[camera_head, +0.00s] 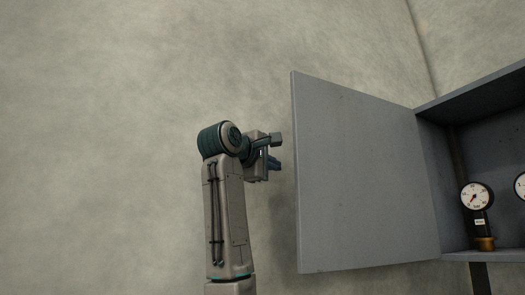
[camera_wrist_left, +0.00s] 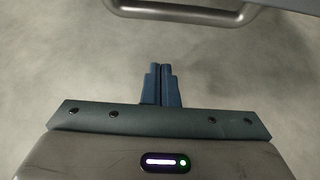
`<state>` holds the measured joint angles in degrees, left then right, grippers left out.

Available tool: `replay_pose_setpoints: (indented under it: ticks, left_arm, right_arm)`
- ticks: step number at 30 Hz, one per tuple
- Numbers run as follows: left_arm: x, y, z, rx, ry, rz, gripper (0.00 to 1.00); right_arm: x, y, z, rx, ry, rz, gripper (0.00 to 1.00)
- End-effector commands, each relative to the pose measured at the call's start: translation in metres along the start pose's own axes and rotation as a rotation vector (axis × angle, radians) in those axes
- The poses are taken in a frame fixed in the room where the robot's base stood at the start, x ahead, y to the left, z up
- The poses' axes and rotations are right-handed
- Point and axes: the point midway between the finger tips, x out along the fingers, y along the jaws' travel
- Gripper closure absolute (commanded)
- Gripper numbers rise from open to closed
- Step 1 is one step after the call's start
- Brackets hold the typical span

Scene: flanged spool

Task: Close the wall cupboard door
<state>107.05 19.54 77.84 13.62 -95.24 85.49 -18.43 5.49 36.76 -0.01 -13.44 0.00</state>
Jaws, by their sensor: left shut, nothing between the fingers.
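The wall cupboard (camera_head: 432,160) is at the right of the head view, with its grey door (camera_head: 365,175) swung wide open to the left. The door hinges on the cupboard's left side. My left gripper (camera_head: 275,164) is just left of the door's free edge in the head view, with a small gap in the picture. In the left wrist view its blue fingers (camera_wrist_left: 161,76) are together with nothing between them. A grey bar handle (camera_wrist_left: 185,14) shows ahead of them at the top, apart from the fingertips. The handle is hidden in the head view. My right gripper is not in view.
Inside the cupboard stands a round pressure gauge (camera_head: 476,196) on a brass fitting, with part of another gauge (camera_head: 520,186) at the picture's edge. The plain wall (camera_head: 120,120) left of the door is clear.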

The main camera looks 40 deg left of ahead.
Motion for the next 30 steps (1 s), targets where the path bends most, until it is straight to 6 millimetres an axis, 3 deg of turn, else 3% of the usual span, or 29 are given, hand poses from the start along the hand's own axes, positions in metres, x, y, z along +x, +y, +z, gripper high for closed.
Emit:
replay_pose_setpoints:
  ticks: [3,10,21,30]
  left_arm:
    - [0.025,0.004,0.000,0.000,0.000,-0.003,1.00]
    - [0.010,0.002,0.032,0.002,-0.002,0.002,1.00]
    - [0.007,0.000,0.038,0.000,0.001,0.001,1.00]
    - [0.014,0.001,0.048,0.001,0.010,0.000,1.00]
  right_arm:
    - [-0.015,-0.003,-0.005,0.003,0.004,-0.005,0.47]
    - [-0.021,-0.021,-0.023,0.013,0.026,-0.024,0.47]
    - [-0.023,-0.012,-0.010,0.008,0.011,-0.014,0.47]
    - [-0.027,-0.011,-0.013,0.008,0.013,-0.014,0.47]
